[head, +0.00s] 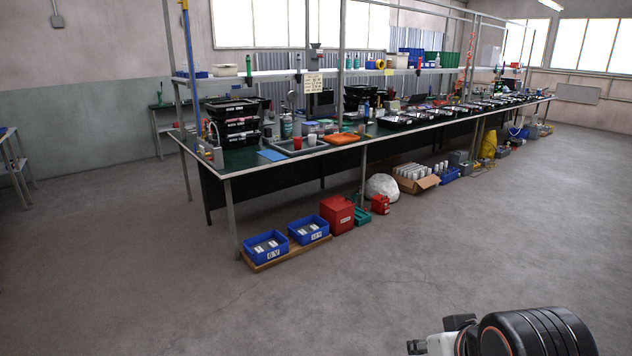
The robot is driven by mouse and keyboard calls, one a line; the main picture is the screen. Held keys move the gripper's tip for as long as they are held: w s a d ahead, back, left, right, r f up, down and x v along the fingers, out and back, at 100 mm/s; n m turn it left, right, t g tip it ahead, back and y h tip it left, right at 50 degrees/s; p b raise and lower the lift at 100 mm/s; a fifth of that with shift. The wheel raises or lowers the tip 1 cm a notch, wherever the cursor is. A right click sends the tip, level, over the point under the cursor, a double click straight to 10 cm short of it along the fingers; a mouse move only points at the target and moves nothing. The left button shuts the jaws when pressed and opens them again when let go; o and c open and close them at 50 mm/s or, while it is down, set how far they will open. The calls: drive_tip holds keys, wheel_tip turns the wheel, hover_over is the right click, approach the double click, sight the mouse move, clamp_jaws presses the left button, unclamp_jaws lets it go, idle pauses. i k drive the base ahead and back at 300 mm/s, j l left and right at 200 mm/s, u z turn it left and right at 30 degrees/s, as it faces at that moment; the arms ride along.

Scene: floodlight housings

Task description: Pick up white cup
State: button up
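A small pale cup (311,141) stands in a shallow tray (283,147) at the near end of the long workbench. It looks white, but it is too small and far off to be sure. A red cup (297,143) stands just left of it in the same tray. Black and white parts of my own arm show at the bottom right, far from the bench. I cannot make out any gripper fingers in this view.
The workbench (250,169) runs to the far right, with stacked black crates (231,124) and an orange tray (341,139) on it. Blue bins (309,229), a red container (337,214) and a cardboard box (416,184) stand on the floor. The foreground floor is clear.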

sight(312, 137)
drive_tip(key=i+z, duration=0.15)
drive_tip(key=i, duration=2.6)
drive_tip(key=i+u, duration=0.15)
drive_tip(key=i, duration=0.35)
drive_tip(key=i+l+u, duration=0.15)
drive_tip(key=i, duration=0.4)
drive_tip(key=i+l+u, duration=0.15)
drive_tip(key=i, duration=0.35)
drive_tip(key=i+l+u, duration=0.15)
drive_tip(key=i, duration=0.35)
drive_tip(key=i+l+u, duration=0.15)
drive_tip(key=i+l, duration=0.25)
drive_tip(key=i, duration=0.05)
